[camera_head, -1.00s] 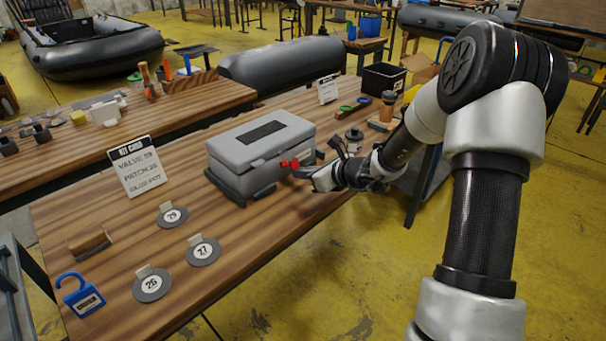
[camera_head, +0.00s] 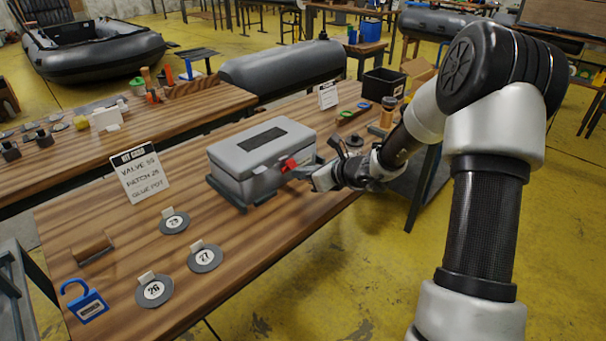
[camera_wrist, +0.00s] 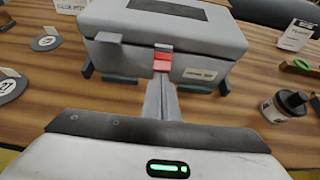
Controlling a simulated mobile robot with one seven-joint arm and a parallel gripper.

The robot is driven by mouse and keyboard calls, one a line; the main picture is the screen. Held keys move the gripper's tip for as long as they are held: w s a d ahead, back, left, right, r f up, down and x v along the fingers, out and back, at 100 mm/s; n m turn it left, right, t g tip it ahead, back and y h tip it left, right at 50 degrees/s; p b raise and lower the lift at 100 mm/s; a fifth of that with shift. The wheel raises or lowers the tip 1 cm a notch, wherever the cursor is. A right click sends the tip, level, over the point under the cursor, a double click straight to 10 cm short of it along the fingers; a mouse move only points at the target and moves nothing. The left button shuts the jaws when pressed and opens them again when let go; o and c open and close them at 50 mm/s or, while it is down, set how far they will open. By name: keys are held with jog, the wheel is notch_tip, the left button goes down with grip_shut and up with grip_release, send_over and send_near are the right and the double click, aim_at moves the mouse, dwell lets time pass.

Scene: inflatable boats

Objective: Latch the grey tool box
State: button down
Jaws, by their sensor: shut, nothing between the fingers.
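The grey tool box (camera_head: 262,158) sits on the wooden table with its lid down. Its red latch (camera_head: 289,165) is on the front face; in the wrist view the latch (camera_wrist: 162,60) spans the seam between lid and body. My gripper (camera_head: 303,172) is in front of the box at the latch. In the wrist view the fingers (camera_wrist: 161,98) are together and empty, with their tips at or just below the red latch. I cannot tell whether they touch it. The fingertips hide what lies directly below the latch.
Round grey patches (camera_head: 205,257) with number tags, a blue padlock-shaped tag (camera_head: 85,303) and a kit card (camera_head: 140,175) lie or stand to the left. A dark-lidded pot (camera_wrist: 290,103) stands right of the gripper. The table's front edge is close to my arm.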

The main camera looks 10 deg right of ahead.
jog(key=shift+w+r, duration=0.1)
jog(key=shift+r, duration=0.25)
jog(key=shift+a+r, duration=0.1)
jog(key=shift+r, duration=0.05)
jog(key=shift+w+a+r+p, duration=0.15)
jog(key=shift+w+r+p, duration=0.05)
jog(key=shift+p, duration=0.15)
jog(key=f+p+v, duration=0.1)
jog(key=p+v, duration=0.1)
jog(key=v, duration=0.6)
jog(key=shift+s+d, duration=0.35)
jog(key=shift+s, duration=0.15)
